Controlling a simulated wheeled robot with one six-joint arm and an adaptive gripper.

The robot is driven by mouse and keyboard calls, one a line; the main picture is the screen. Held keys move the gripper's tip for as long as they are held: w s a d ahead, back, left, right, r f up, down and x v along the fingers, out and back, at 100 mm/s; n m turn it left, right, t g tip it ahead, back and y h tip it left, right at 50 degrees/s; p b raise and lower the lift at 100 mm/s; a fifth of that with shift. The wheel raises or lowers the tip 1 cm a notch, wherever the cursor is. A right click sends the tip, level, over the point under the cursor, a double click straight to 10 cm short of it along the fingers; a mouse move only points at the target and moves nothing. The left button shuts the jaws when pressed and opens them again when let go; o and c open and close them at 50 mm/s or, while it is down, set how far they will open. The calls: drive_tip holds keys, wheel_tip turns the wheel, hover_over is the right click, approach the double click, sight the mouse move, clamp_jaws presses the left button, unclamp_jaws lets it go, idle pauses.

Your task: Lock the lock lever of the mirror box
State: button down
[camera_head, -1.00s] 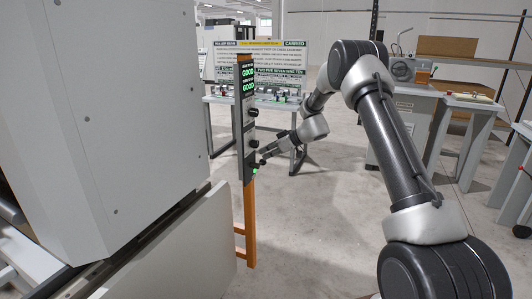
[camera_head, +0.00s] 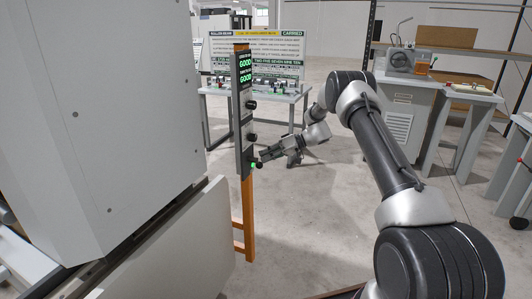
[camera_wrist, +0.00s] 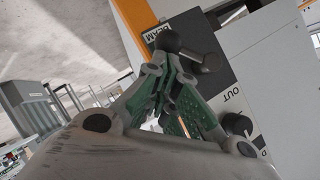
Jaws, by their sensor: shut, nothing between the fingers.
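The mirror box seems to be the narrow grey panel (camera_head: 246,135) on the orange post in the head view. It carries green "GOOD" displays and several dark knobs. A dark lever with a rounded end (camera_wrist: 187,49), likely the lock lever, stands out from the panel in the wrist view, near a label reading "BEAM". A small green spot (camera_head: 254,165) shows at the panel's foot. My gripper (camera_head: 259,156) is shut and empty, its tips close to the lever; it also shows in the wrist view (camera_wrist: 172,66). I cannot tell whether they touch.
A large grey cabinet (camera_head: 110,110) fills the left, with a pale panel (camera_head: 185,250) low in front of it. The orange post (camera_head: 249,215) stands on open floor. A table with a sign board (camera_head: 265,50) is behind. Grey benches (camera_head: 465,95) stand at the right.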

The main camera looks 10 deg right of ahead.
drive_tip(key=shift+s+a+f+m+g+y, duration=0.25)
drive_tip(key=shift+f+m+y, duration=0.2)
drive_tip(key=shift+f, duration=0.2)
drive_tip(key=shift+s+a+f+m+g+y, duration=0.1)
drive_tip(key=shift+s+f+m+g+y, duration=0.2)
drive_tip(key=shift+f+m, duration=0.25)
drive_tip(key=shift+s+a+f+m+g+y, duration=0.25)
drive_tip(key=shift+f+m+y, duration=0.2)
drive_tip(key=shift+f, duration=0.35)
